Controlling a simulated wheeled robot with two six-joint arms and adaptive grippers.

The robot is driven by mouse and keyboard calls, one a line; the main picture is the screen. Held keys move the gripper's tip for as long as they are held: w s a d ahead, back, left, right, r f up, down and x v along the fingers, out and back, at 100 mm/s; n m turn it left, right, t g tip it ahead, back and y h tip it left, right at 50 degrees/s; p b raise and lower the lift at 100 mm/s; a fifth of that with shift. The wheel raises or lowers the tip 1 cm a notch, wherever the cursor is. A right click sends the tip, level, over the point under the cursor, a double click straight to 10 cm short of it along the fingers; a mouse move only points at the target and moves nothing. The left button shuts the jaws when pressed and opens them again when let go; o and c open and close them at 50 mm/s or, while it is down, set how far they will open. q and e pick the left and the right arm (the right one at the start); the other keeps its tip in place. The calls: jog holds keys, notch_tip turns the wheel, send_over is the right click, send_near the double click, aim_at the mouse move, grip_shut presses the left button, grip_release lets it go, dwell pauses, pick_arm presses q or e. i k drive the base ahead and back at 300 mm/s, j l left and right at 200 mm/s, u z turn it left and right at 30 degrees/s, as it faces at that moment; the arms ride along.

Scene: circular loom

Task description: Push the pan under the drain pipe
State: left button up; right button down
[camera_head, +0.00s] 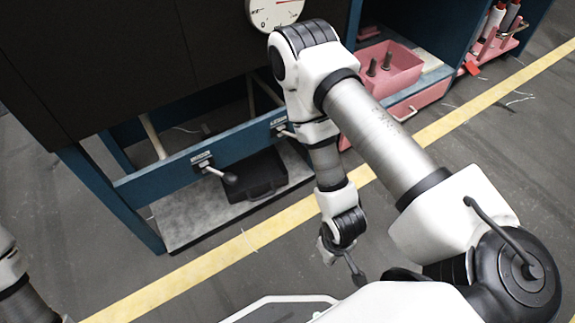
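The pan appears to be a low black rectangular tray (258,175) with a handle-like front, lying on a grey plate under the machine. A second similar fitting (284,131) sits farther right on the bar, partly behind my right arm. Which one is the drain pipe cannot be told. My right gripper (348,268) hangs over the floor, right of and nearer than the pan, apart from it; its fingers are unclear. My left gripper is out of view.
The blue crossbar (150,183) and blue leg (105,200) frame the space around the grey plate (180,225). A yellow floor line (215,257) runs in front. A pink bin (395,70) stands on the machine at right. Grey floor nearer me is mostly clear.

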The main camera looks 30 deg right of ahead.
aim_at(264, 171)
jog(key=l+u, duration=0.15)
jog(key=l, duration=2.3)
jog(key=i, duration=0.05)
